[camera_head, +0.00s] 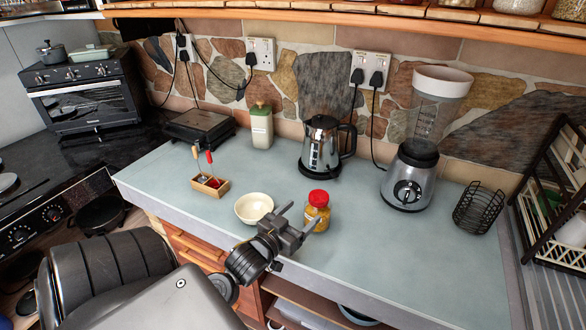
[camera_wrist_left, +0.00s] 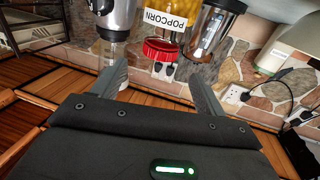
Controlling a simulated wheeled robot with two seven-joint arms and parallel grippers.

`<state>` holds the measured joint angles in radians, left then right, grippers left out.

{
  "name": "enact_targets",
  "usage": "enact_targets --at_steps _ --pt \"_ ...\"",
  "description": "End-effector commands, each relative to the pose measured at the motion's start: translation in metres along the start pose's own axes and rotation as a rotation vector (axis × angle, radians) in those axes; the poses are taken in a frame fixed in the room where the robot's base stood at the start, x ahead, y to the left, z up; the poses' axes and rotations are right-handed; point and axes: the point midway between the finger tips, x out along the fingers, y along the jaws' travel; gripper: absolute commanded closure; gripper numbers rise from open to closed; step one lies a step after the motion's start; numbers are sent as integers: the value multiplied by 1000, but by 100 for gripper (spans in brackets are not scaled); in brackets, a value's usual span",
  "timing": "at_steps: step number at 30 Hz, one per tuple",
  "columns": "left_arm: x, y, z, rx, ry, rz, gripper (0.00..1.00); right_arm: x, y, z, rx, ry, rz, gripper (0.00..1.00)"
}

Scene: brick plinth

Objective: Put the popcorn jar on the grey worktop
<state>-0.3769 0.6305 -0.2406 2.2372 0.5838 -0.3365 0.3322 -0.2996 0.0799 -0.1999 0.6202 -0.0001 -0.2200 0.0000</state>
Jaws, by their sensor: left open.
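The popcorn jar (camera_head: 317,212), with yellow contents and a red lid, stands upright on the grey worktop (camera_head: 400,255) near its front edge. My left gripper (camera_head: 303,214) is open just in front of the jar, its fingers pointing towards it. In the head view one finger overlaps the jar's lower edge. In the left wrist view, which is upside down, the jar (camera_wrist_left: 168,20) with its POPCORN label shows beyond and between the open fingers (camera_wrist_left: 158,74). Nothing is held; I cannot tell whether a finger touches the jar. My right gripper is not in view.
A cream bowl (camera_head: 254,207) sits just left of the jar. A kettle (camera_head: 323,145), blender (camera_head: 408,175), wire basket (camera_head: 477,207) and lidded canister (camera_head: 261,127) stand behind or to the right. A small wooden box (camera_head: 210,185) is at left. The front right worktop is clear.

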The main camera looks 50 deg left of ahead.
Motion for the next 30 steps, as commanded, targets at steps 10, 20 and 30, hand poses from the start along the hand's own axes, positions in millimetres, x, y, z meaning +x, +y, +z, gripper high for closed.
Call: enact_targets --at_steps 10,20,30 --pt "-29 0 0 -1 0 0 27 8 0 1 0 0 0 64" --pt "-29 0 0 0 0 0 27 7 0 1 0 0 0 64" --pt "-29 0 0 0 0 0 27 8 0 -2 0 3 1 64"
